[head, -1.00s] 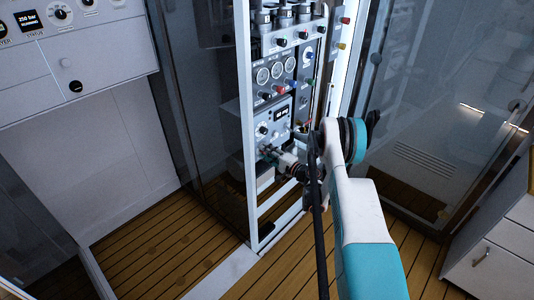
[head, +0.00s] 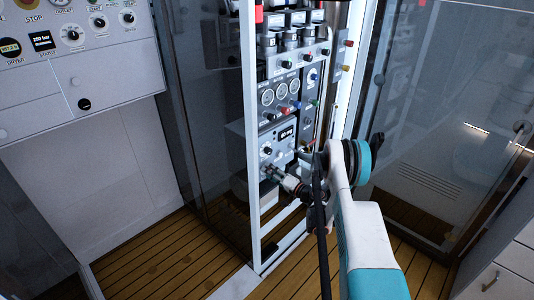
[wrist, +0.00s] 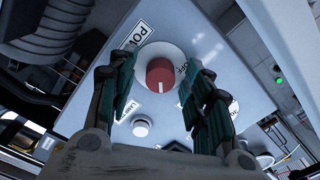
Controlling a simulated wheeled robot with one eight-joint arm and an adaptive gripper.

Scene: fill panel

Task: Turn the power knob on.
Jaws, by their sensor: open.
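The red power knob (wrist: 160,73) sits on a round white base on a pale panel (wrist: 205,45) in the wrist view. A white mark on the knob points to the bottom of the picture. A partly visible label starting "PO" (wrist: 133,35) is beside it. My gripper (wrist: 161,66) is open, with one finger on each side of the knob; I cannot tell whether they touch it. In the head view my gripper (head: 268,171) is at the lower part of the rack's instrument panel (head: 285,133), and the red knob cannot be made out there.
A white knob (wrist: 141,127) is below the red one in the wrist view, near my left finger. In the head view, the rack's upright post (head: 249,140) stands just left of my gripper. Gauges (head: 280,92) and coloured knobs are above. Glass panels flank the rack.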

